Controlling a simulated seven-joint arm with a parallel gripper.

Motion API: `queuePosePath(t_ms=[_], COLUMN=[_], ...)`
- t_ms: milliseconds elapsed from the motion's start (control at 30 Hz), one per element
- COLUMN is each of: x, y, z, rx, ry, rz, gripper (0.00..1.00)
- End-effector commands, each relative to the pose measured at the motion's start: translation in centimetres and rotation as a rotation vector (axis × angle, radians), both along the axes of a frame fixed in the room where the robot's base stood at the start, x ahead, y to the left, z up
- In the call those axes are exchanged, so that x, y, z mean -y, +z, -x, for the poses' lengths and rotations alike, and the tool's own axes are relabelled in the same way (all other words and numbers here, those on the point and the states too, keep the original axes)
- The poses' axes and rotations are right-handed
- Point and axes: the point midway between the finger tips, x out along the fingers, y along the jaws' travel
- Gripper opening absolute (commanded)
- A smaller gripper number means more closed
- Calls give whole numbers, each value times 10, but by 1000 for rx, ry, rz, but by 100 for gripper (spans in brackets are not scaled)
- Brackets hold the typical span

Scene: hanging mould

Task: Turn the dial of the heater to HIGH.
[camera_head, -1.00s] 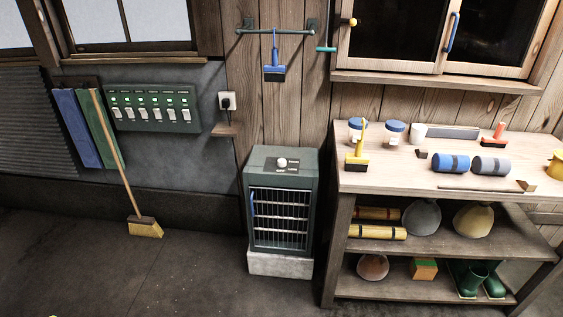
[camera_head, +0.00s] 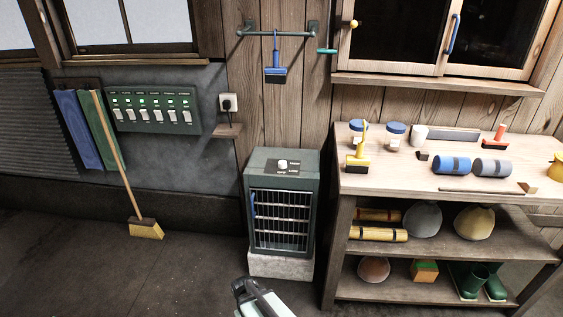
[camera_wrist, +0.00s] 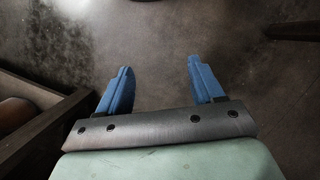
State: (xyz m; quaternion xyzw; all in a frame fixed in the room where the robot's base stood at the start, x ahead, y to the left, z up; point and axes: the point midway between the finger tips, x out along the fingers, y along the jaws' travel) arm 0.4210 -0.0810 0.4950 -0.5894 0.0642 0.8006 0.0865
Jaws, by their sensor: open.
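The dark green heater (camera_head: 312,205) stands on a pale block by the wood wall, left of the workbench. Its white dial (camera_head: 282,164) is on the black panel on top. The labels around the dial are too small to read, and I cannot tell which one it points to. My gripper (camera_wrist: 158,64) is open and empty in the wrist view, with its two blue fingers wide apart over the dark floor. In the head view, part of my arm shows at the bottom edge, in front of and below the heater.
The workbench (camera_head: 400,178) with jars, rolls and brushes stands right of the heater. A broom (camera_head: 122,175) leans at the left below the switch panel (camera_head: 152,112). A blue brush (camera_head: 275,70) hangs from a rail above the heater. The floor before the heater is open.

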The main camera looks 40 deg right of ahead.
Motion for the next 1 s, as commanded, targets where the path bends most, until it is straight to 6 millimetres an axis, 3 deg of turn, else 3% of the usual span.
queuePosePath(t_ms=[100, 367, 567, 767, 1000], x=[23, 79, 128, 182, 249], y=[16, 60, 104, 158, 235], z=[-43, -126, -185, -241, -301], rx=[62, 186, 272, 350, 432], ry=[-31, -83, -118, -151, -215], rz=[16, 62, 110, 165, 242], gripper=[67, 67, 67, 67, 67])
